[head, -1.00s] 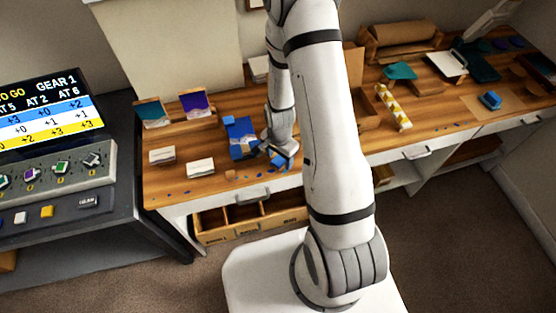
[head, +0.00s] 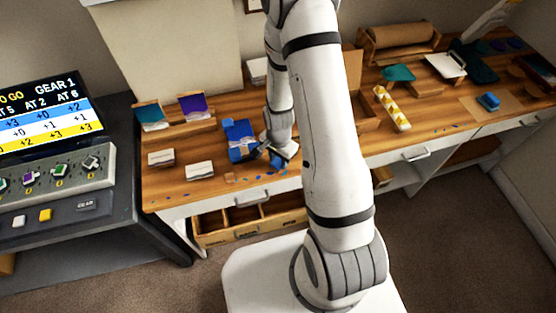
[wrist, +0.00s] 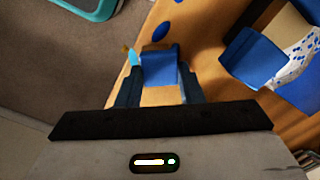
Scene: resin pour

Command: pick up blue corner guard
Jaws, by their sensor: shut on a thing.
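My gripper (wrist: 159,88) is shut on a blue corner guard (wrist: 160,68), which sits between the two dark fingers in the wrist view. In the head view my gripper (head: 279,157) is low over the front of the wooden bench, right of a blue box with a pale ribbon (head: 241,143). The guard is small there and partly hidden by the gripper. In the wrist view, blue pieces (wrist: 252,58) and speckled white ribbon lie to the right of the guard, apart from it. I cannot tell whether the guard touches the bench.
Two white card stacks (head: 200,170) lie left on the bench, with blue spots along its front edge. An open drawer (head: 245,222) juts out below. A yellow-and-white patterned strip (head: 393,108) and a blue block on a mat (head: 489,101) are to the right.

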